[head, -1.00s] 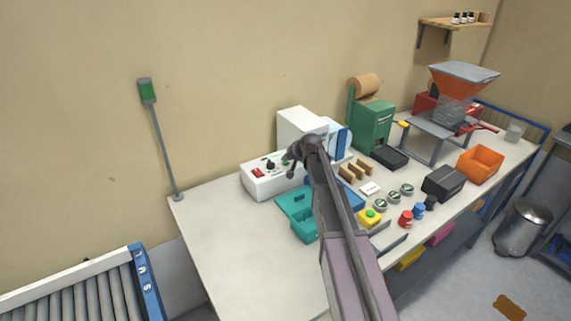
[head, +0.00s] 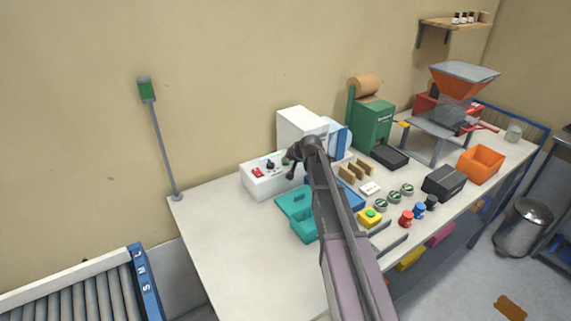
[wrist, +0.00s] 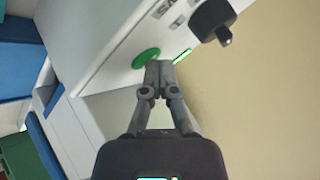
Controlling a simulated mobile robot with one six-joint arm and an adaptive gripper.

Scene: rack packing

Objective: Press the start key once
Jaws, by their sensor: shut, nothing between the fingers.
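My gripper (wrist: 158,68) is shut and empty. In the wrist view its fingertips are beside the edge of a round green button (wrist: 144,59) on a white panel; I cannot tell whether they touch it. The button looks like the start key, but I can read no label on it. In the head view my gripper (head: 290,166) is over the right part of the white control box (head: 270,186) and hides part of its front. A green-lit strip (wrist: 182,57) and a black knob (wrist: 212,18) are close to the fingers.
A red switch (head: 258,172) is on the box's left part. A yellow box with a green button (head: 370,215) stands farther right on the table. The table's left part is clear.

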